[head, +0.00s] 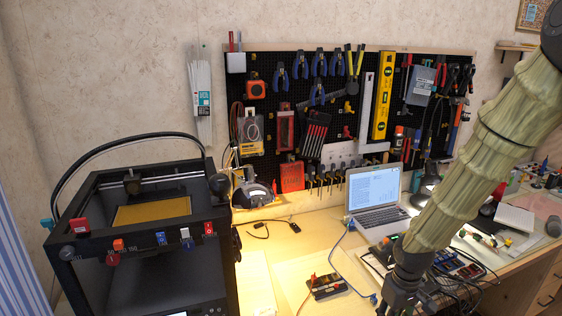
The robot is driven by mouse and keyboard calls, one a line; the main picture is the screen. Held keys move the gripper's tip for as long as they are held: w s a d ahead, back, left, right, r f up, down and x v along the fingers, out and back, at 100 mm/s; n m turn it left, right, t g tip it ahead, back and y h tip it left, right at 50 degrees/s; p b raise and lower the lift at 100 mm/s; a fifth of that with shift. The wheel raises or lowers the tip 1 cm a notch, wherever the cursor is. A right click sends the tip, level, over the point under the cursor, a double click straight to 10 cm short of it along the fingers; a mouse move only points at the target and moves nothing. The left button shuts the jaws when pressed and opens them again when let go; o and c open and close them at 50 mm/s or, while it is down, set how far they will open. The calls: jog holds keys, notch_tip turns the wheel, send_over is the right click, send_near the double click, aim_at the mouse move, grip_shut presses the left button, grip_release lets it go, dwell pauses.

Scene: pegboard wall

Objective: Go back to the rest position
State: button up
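My arm, in a ribbed beige sleeve, comes in from the upper right in the head view and slants down to the lower middle right. My gripper (398,298) is the dark end of the arm, low in the picture, in front of the workbench (285,270). Its fingers are not clear against the dark items and cables behind it, so I cannot tell whether it is open or holds anything.
A black 3D printer (140,235) stands at the left. A laptop (375,195) sits open on the bench behind my gripper. A pegboard (345,95) with tools hangs on the wall. A power strip (328,287) and cables lie left of my gripper. Bare bench shows near the printer.

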jog(key=s+a+f+m, duration=0.2)
jog(key=s+f, duration=1.1)
jog(key=s, duration=0.1)
jog(key=s+a+f+m, duration=0.2)
jog(key=s+a+f, duration=0.1)
jog(key=s+f, duration=1)
jog(key=shift+s+a+f, duration=0.15)
jog(key=shift+s, duration=0.7)
